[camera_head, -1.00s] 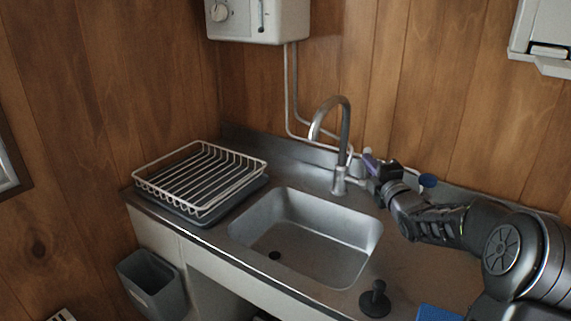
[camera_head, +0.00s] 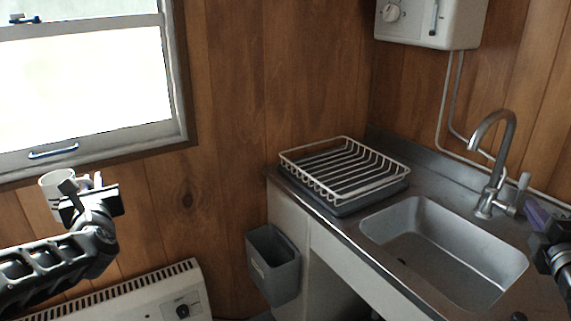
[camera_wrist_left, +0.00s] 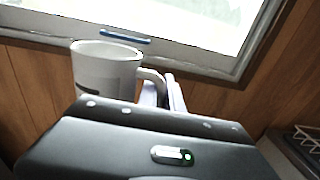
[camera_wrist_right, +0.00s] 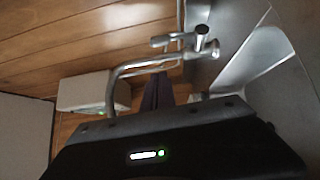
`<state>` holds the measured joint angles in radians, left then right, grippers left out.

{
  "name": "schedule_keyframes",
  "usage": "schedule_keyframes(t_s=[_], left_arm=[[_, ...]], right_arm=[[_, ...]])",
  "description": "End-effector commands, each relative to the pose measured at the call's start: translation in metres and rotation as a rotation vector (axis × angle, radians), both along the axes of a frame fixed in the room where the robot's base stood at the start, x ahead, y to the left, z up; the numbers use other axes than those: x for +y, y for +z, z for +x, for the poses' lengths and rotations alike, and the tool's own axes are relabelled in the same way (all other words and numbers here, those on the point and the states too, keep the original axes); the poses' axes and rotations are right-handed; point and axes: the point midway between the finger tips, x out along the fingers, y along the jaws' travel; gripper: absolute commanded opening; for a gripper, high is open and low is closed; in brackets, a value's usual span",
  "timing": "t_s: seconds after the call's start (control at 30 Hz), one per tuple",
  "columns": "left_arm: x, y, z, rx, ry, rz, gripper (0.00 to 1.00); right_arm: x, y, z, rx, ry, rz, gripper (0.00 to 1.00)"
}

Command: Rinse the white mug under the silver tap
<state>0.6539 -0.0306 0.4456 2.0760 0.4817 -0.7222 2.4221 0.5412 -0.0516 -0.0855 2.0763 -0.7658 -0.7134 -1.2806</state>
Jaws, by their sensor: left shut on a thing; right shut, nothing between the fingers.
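The white mug (camera_head: 50,190) is at the far left in the head view, held up in front of the wall below the window. My left gripper (camera_head: 78,190) is shut on the mug's handle, which shows in the left wrist view (camera_wrist_left: 153,78); the mug (camera_wrist_left: 105,70) looks roughly upright there. The silver tap (camera_head: 496,160) stands behind the sink at the right, and no water shows under its spout. My right gripper (camera_head: 537,213) is shut and empty beside the tap's base, just right of its lever. The tap (camera_wrist_right: 150,66) also shows in the right wrist view.
The steel sink (camera_head: 440,221) is empty. A white wire dish rack (camera_head: 345,180) on a grey tray stands left of it. A grey bin (camera_head: 272,268) hangs at the counter's left end. A heater (camera_head: 130,298) stands low by the wall. Open space lies between mug and counter.

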Motion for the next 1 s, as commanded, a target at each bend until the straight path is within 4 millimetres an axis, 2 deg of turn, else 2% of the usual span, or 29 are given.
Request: schedule_keyframes(t_s=[0.1,0.23,1.0], left_arm=[[0.000,-0.001,0.000,-0.002,0.000,0.002,0.00],[0.000,-0.002,0.000,-0.002,0.000,0.002,0.00],[0.000,-0.002,0.000,-0.002,0.000,0.002,0.00]], right_arm=[[0.003,0.000,-0.016,-0.001,0.000,-0.002,0.00],[0.004,0.000,-0.023,-0.001,0.000,0.000,0.00],[0.005,0.000,-0.024,0.000,0.001,0.000,0.00]])
